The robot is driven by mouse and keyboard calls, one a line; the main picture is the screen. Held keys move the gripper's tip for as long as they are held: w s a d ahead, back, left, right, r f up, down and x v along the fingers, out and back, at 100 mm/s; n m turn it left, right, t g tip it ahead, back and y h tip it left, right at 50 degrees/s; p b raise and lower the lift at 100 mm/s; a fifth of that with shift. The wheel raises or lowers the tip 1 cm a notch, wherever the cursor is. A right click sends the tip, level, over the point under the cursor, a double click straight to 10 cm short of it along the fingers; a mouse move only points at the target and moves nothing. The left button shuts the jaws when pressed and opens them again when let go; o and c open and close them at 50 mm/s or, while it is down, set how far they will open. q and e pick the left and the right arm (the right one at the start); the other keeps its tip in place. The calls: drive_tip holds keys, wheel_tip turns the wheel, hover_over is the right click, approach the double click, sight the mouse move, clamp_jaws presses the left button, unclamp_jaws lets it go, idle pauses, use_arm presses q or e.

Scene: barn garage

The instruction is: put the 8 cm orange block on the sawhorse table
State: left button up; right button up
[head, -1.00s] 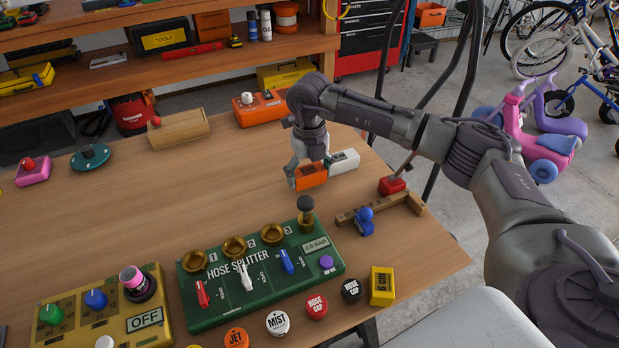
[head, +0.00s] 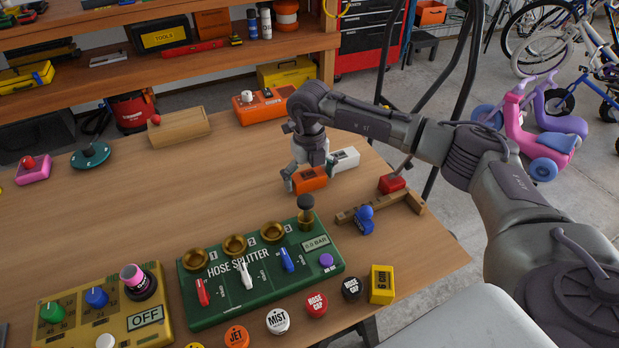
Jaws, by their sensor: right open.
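The orange block (head: 310,179) rests on the wooden table (head: 150,220), towards its right side. My right gripper (head: 307,182) is around the orange block from above, its fingers spread at the block's sides; it is open. Whether the fingers touch the block cannot be told. A white block (head: 346,159) lies just behind and to the right of the orange one, close to the gripper. My left gripper is not in the picture.
A green hose splitter board (head: 262,275) lies in front, with several round caps and a yellow 6 cm block (head: 381,284) near the front edge. A wooden rail (head: 380,207) with a red block (head: 391,184) and blue piece (head: 364,220) stands right. The table's left middle is clear.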

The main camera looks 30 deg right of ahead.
sight(310, 176)
drive_tip(key=shift+r, duration=0.5)
wheel_tip(310, 176, up, 11)
drive_tip(key=b, duration=0.1)
drive_tip(key=shift+r, duration=0.1)
